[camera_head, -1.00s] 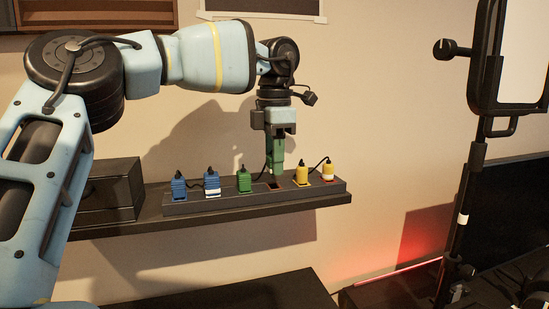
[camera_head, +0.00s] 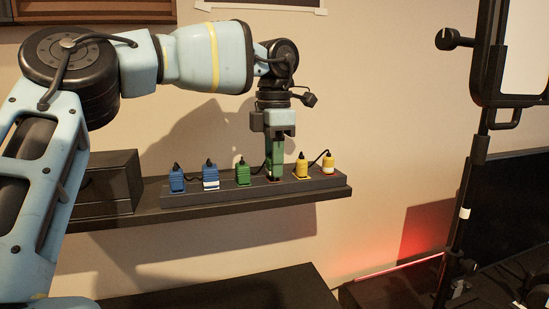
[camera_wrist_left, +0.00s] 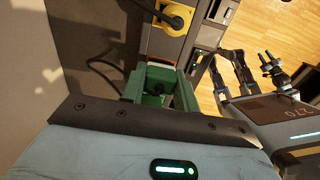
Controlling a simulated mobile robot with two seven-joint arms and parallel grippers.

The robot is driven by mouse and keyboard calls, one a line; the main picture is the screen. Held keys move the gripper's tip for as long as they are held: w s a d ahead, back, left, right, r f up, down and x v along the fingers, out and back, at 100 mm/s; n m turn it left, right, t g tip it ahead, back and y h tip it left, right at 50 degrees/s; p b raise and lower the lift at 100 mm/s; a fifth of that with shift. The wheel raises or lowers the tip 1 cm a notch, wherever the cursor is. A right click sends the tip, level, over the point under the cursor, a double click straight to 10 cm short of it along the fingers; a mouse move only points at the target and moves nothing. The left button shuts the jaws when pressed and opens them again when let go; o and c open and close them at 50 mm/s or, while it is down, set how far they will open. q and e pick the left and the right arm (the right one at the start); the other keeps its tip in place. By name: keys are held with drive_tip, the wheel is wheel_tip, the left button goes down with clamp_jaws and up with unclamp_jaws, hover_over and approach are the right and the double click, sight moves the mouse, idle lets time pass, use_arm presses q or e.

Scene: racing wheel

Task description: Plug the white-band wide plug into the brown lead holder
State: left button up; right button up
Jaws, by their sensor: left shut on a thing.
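My left gripper (camera_head: 276,148) points straight down over the strip and is shut on a green plug (camera_head: 277,170). A pale band shows faintly near the plug's lower end. The lead holder (camera_head: 225,197), a long dark strip on the shelf, is below it. The plug's lower end is at the slot between the green plug and the yellow plug; I cannot tell how deep it sits. In the left wrist view, the green plug (camera_wrist_left: 155,88) is between the green fingers, in line with the strip.
On the strip stand two blue plugs (camera_head: 177,180) (camera_head: 210,177), a green plug (camera_head: 243,173) and two yellow plugs (camera_head: 302,168) (camera_head: 328,164), with black cords. A dark box (camera_head: 108,182) sits left on the shelf (camera_head: 130,220). A black stand (camera_head: 468,200) is at right.

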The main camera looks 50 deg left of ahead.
use_arm(q)
drive_tip(key=shift+f, duration=0.3)
drive_tip(key=o, duration=1)
drive_tip(key=shift+o, duration=0.2)
drive_tip(key=shift+r, duration=3.9)
